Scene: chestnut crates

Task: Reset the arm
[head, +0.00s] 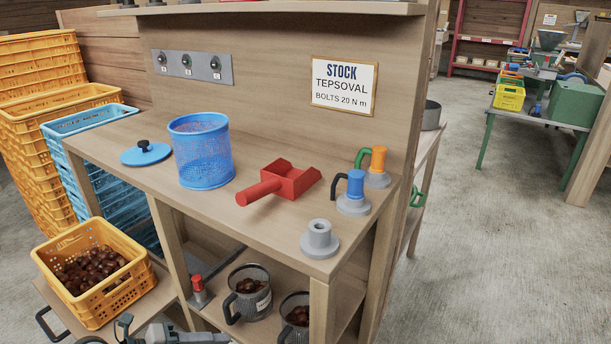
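At the bottom edge of the head view, a grey and black mechanism (124,326) shows, partly cut off. It looks like the end of one of my arms, most likely the left. I cannot make out whether its fingers are apart or hold anything. No other gripper shows. On the wooden bench (125,185) stand a blue mesh basket (203,165), a blue lid with a black knob (146,153) and a red scoop (280,183). Grey bases with a blue handle piece (354,190) and an orange one (377,166) stand at the right, near a bare grey base (319,240).
A yellow crate of chestnuts (65,248) sits low at the left, before stacked yellow crates (30,130) and blue crates (68,128). A green table (530,118) is at the far right; the floor between is clear.

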